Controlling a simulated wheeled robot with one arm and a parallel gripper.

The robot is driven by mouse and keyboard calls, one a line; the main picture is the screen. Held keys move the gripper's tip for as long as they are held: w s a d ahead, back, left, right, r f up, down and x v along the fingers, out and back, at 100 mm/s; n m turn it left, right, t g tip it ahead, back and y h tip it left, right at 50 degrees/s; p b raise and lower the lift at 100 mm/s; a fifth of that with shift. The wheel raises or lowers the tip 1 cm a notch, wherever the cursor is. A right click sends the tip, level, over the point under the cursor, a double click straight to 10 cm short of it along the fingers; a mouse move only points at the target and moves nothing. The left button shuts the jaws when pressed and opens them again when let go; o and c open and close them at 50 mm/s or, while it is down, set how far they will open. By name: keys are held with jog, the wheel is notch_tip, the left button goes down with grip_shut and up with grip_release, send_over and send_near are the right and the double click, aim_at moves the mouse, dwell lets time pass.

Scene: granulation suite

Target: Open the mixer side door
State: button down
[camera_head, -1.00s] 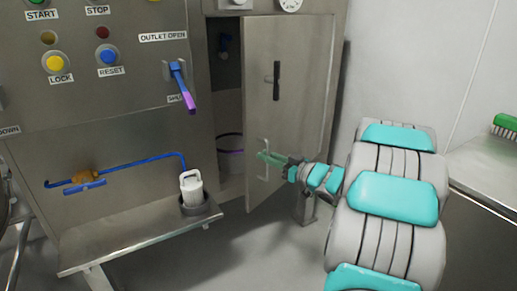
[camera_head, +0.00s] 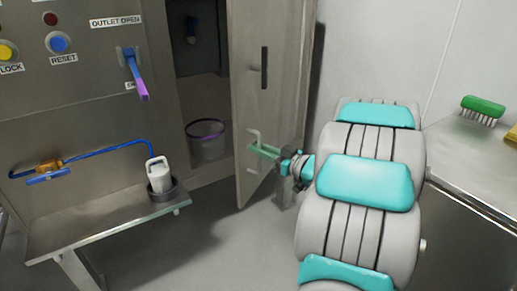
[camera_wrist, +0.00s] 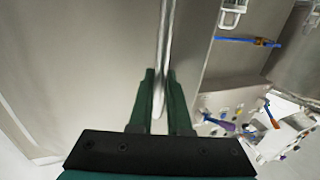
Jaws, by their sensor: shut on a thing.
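The mixer side door (camera_head: 285,95) stands swung out from the cabinet, with a wide gap at its left edge. It has a black upright handle (camera_head: 264,68) high up and a pale pull handle (camera_head: 254,137) lower down. My gripper (camera_head: 262,151) reaches in from the right and is shut on the pale handle. In the wrist view, the green fingers of my gripper (camera_wrist: 160,105) close around a pale upright strip, apparently this handle. The hinge side of the door is partly seen.
A steel counter (camera_head: 455,155) with a green brush (camera_head: 483,108) is at right. Floor in front is clear.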

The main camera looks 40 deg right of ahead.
jog(key=c, duration=0.9)
grip_release()
jog(key=shift+o, duration=0.2)
jog(key=shift+s, duration=0.1)
jog(key=v, duration=0.7)
jog(key=shift+s+b, duration=0.3)
jog(key=shift+d, duration=0.1)
